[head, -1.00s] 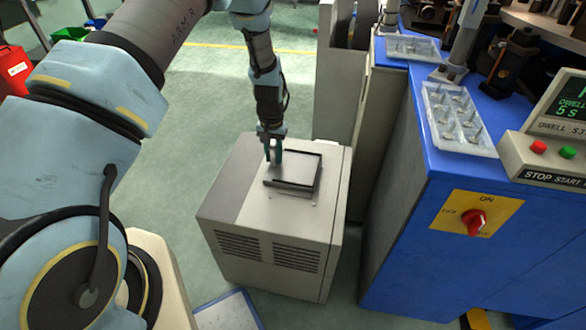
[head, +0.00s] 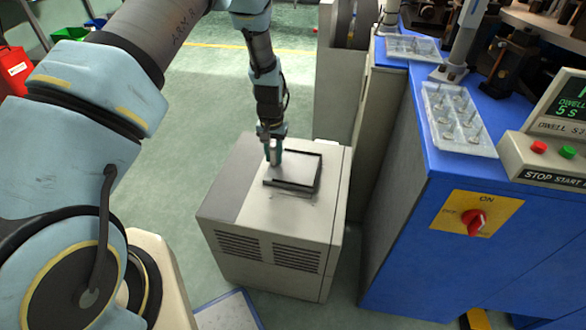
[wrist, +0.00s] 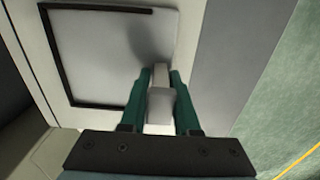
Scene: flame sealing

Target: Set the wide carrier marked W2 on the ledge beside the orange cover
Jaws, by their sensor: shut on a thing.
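My gripper (head: 275,160) points down over the top of a grey cabinet, at the left edge of a flat grey plate with a black rim (head: 293,172). In the wrist view its teal fingers (wrist: 160,78) are shut on a small light grey block (wrist: 160,106). The plate (wrist: 110,50) also shows there, just left of the fingers. I cannot tell whether the block is joined to the plate or held above it. No W2 mark is readable, and I cannot identify an orange cover.
The grey cabinet (head: 230,195) stands on a green floor with bare top around the plate. A blue bench (head: 400,230) to its right holds clear compartment trays (head: 458,118), a control box (head: 545,150) and a red switch (head: 474,222). A red bin (head: 14,68) is far left.

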